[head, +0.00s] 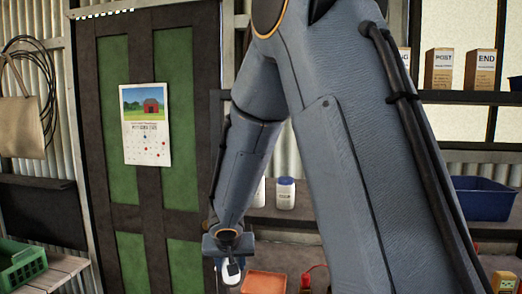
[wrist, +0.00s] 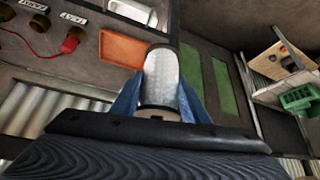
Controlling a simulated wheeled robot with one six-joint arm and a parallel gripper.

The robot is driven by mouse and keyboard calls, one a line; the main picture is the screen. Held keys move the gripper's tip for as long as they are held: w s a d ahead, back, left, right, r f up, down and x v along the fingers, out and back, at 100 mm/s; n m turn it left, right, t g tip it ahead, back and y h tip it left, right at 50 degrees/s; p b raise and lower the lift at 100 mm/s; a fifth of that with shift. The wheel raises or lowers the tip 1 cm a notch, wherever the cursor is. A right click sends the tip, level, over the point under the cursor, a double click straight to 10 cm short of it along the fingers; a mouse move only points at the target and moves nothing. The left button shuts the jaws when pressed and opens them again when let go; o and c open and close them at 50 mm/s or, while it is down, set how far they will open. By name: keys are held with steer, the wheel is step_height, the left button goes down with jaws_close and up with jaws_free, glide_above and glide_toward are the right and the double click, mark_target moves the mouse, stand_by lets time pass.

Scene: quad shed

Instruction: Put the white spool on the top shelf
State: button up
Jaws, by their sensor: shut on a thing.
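The white spool (wrist: 160,78) is a pale cylinder with a dark rim, held between the two blue fingers of my gripper (wrist: 160,95) in the wrist view. In the head view my gripper (head: 229,262) hangs low at the centre left, and only a small white part of the spool (head: 231,273) shows below it. A high shelf (head: 460,97) at the right carries small boxes marked POST and END; my arm hides its left part. My gripper is well below and left of this shelf.
A lower shelf (head: 300,221) holds a white bottle (head: 285,193) and a blue bin (head: 482,198). An orange tray (head: 264,282) lies right of my gripper. A green door (head: 181,120) with a calendar stands behind. A green crate (head: 22,266) is at the lower left.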

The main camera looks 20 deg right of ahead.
steer(key=shift+o, duration=0.2)
steer(key=s+d+r+m+h, duration=0.1)
steer(key=d+r, duration=0.3)
steer(key=r, duration=1.7)
steer(key=s+d+r+m+g, duration=0.1)
steer(key=d+r, duration=0.4)
steer(key=r, duration=1.7)
steer(key=s+d+r+m+h, duration=0.1)
steer(key=d+r, duration=0.4)
steer(key=r, duration=1.7)
steer(key=s+m, duration=0.1)
steer(key=m, duration=0.1)
steer(key=shift+s+r+m+g+h, duration=0.2)
steer(key=shift+r+m+g+h, duration=0.05)
steer(key=shift+m+g+h, duration=0.05)
steer(key=shift+s+d+r, duration=0.1)
steer(key=shift+s+r, duration=0.05)
steer(key=shift+r, duration=0.15)
